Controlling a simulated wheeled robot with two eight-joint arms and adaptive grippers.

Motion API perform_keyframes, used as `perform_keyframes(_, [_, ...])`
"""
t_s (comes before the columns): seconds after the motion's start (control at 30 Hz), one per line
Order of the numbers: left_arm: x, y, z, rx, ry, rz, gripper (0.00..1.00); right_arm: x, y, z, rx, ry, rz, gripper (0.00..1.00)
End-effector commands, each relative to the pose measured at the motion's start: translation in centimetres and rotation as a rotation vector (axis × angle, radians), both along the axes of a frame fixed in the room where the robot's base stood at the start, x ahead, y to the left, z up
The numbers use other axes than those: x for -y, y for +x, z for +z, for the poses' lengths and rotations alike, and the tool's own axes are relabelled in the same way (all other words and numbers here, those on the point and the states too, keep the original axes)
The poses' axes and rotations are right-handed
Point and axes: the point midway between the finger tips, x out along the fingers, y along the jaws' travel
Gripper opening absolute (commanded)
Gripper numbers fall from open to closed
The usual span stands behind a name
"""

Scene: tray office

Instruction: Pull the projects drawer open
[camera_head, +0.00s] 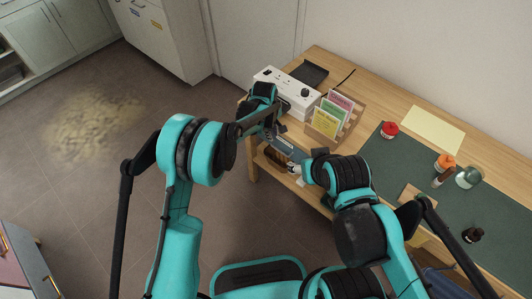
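I cannot tell which drawer is the projects drawer, as no label is legible. A low cabinet (15,265) with brass handles shows at the lower left edge. My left gripper (277,130) is at the left end of the wooden desk, far from both cabinets. My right gripper (294,170) is just below it, by the desk's front edge. Both are small and partly hidden by my arms, so their fingers are unclear. A grey-blue surface shows between them.
On the desk (390,100) stand a white box with knobs (290,92), a black tray (310,73), and a wooden holder with coloured cards (328,118). A green mat (400,160) bears a red jar (390,130) and other small items.

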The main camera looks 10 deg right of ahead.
Motion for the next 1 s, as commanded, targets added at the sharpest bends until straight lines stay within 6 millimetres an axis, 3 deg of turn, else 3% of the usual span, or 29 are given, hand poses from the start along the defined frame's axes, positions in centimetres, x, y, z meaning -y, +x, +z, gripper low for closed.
perform_keyframes(0.1, [0.9, 0.0, -1.6, -0.014, 0.000, 0.013, 0.17, 0.0, 0.0, -0.1, 0.000, 0.000, 0.000, 0.59])
perform_keyframes(0.6, [1.9, 0.7, -8.4, -0.016, 0.000, 0.017, 0.17, 0.0, 0.0, -2.8, 0.000, 0.000, 0.000, 0.59])
perform_keyframes(1.0, [2.1, 0.9, -9.3, -0.015, -0.001, 0.016, 0.17, 0.0, 0.0, -3.1, 0.000, 0.000, 0.000, 0.59])
